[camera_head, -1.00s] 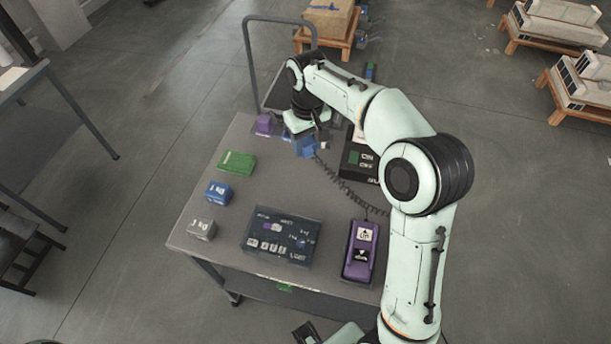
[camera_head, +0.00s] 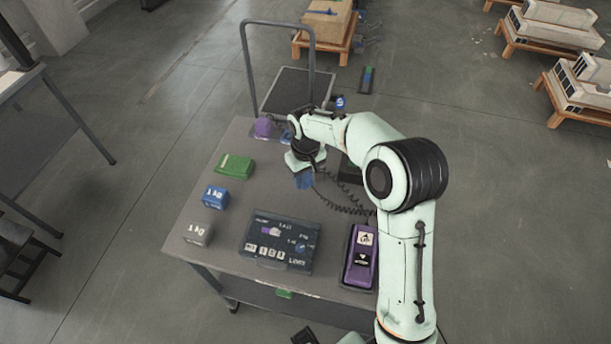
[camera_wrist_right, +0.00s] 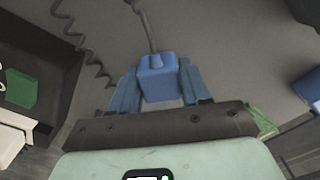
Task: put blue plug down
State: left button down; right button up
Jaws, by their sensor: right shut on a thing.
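The blue plug (camera_wrist_right: 160,78) sits between the two blue fingers of my right gripper (camera_wrist_right: 157,92) in the right wrist view, with a cord rising from it. The gripper is shut on it. In the head view my right gripper (camera_head: 304,182) points down over the cart top (camera_head: 205,260), beside the coiled black cord. Plug and fingers blend there, so whether the plug touches the surface cannot be told. My left gripper is not in view.
On the cart are a purple pendant (camera_head: 361,257), a dark labelled panel (camera_head: 279,242), green (camera_head: 235,166), blue (camera_head: 215,196) and grey (camera_head: 198,234) blocks, and a purple thing (camera_head: 263,127). A dark box (camera_head: 350,169) is partly hidden behind my arm.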

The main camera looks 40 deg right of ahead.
aim_at(306, 175)
jog(key=o, duration=0.6)
jog(key=shift+f, duration=0.15)
jog(key=shift+c, duration=0.2)
jog(key=o, duration=0.4)
notch_tip(306, 175, up, 12)
jog(key=shift+r+p, duration=0.25)
jog(key=shift+p, duration=0.55)
